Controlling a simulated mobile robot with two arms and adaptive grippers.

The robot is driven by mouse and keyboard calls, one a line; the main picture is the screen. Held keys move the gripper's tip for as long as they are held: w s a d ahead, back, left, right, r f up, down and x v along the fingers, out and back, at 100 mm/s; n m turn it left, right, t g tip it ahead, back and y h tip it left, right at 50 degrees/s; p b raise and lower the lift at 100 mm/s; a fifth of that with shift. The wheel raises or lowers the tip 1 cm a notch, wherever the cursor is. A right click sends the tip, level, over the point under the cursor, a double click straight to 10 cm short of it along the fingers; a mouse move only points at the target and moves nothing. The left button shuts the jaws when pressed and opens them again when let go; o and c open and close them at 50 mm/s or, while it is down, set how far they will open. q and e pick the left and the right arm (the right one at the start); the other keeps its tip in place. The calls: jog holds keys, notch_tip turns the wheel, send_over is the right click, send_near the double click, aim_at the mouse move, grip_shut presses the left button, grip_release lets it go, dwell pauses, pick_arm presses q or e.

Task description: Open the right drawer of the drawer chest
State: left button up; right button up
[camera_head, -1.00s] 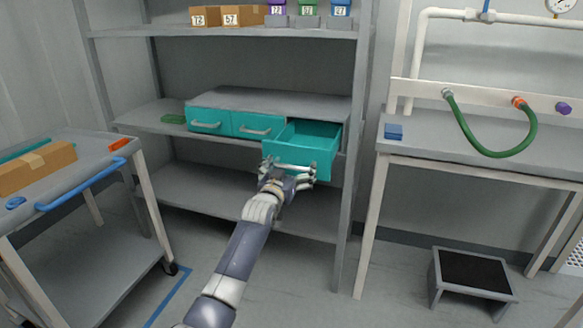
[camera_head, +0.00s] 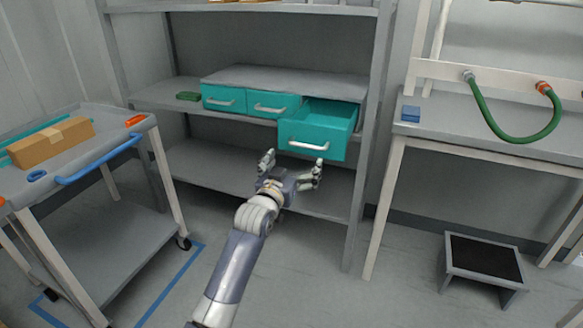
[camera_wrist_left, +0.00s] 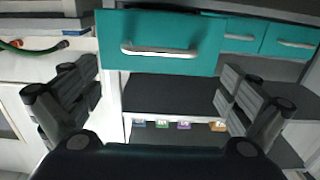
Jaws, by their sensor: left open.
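The drawer chest (camera_head: 285,81) sits on a shelf, with a grey top and three teal drawers. Its right drawer (camera_head: 312,137) is pulled well out, and its empty-looking inside shows from above. The left drawer (camera_head: 224,98) and middle drawer (camera_head: 273,106) are closed. My left gripper (camera_head: 291,170) is open and empty, just in front of and below the right drawer's pale handle (camera_head: 308,145), apart from it. In the left wrist view the handle (camera_wrist_left: 158,49) shows beyond and between the spread fingers (camera_wrist_left: 160,100). My right gripper is not in view.
A grey cart (camera_head: 112,110) with a cardboard box (camera_head: 50,142) and blue handle stands at the left. A workbench (camera_head: 470,126) with a green hose (camera_head: 510,138) stands at the right. A step stool (camera_head: 484,262) is on the floor. The floor in front of the shelf is clear.

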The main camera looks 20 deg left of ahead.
pick_arm(q)
jog(key=shift+s, duration=1.2)
jog(key=shift+f, duration=0.1)
jog(key=s+d+f+g, duration=0.1)
jog(key=s+f+g, duration=0.35)
jog(key=f, duration=0.75)
jog(key=s+f+m+g, duration=0.1)
jog(key=s+f, duration=0.7)
jog(key=f, duration=0.4)
jog(key=s+d+f+g, duration=0.1)
jog(key=s+f+g, duration=0.35)
jog(key=f, duration=0.75)
jog(key=s+f+g, duration=0.3)
jog(key=s+f, duration=0.6)
jog(key=s, duration=0.5)
jog(key=s+f+g, duration=0.3)
jog(key=s+f, duration=0.5)
jog(key=s, duration=0.7)
jog(key=s+a+r+m+g+p, duration=0.1)
jog(key=s+a+p, duration=0.1)
jog(key=s+p, duration=1.3)
jog(key=shift+s+a+r+y, duration=0.2)
jog(key=shift+s+y, duration=0.1)
jog(key=shift+s, duration=0.55)
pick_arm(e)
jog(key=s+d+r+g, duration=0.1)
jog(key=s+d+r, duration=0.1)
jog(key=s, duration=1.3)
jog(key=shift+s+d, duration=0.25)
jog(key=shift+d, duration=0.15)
